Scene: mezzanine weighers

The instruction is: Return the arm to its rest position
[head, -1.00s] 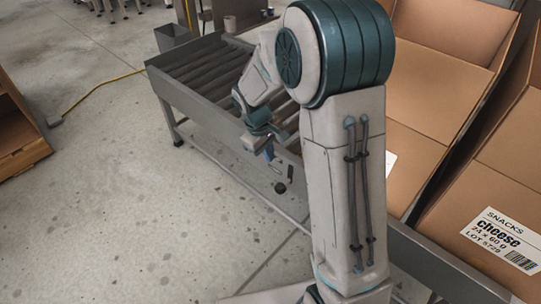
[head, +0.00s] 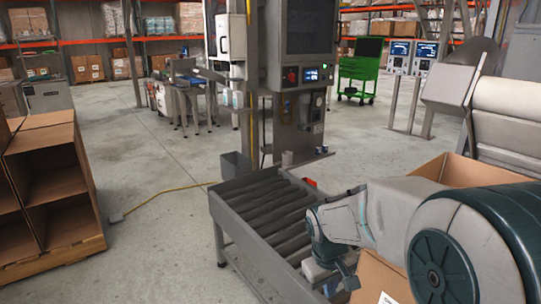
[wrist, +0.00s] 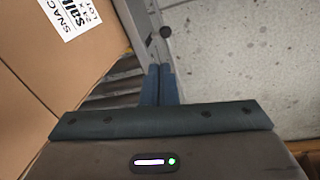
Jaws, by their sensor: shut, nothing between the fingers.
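My gripper (wrist: 160,72) shows in the wrist view with its two blue-grey fingers side by side, shut and empty. They point over the gap between a cardboard box (wrist: 50,75) on the left and the grey floor (wrist: 245,60) on the right. In the head view my arm (head: 395,215) is bent at the lower right, its wrist (head: 325,245) hanging beside the roller conveyor (head: 225,225). The fingertips are hard to make out there.
A weighing machine (head: 305,60) with a screen stands behind the conveyor. A yellow cable (head: 165,193) crosses otherwise clear floor.

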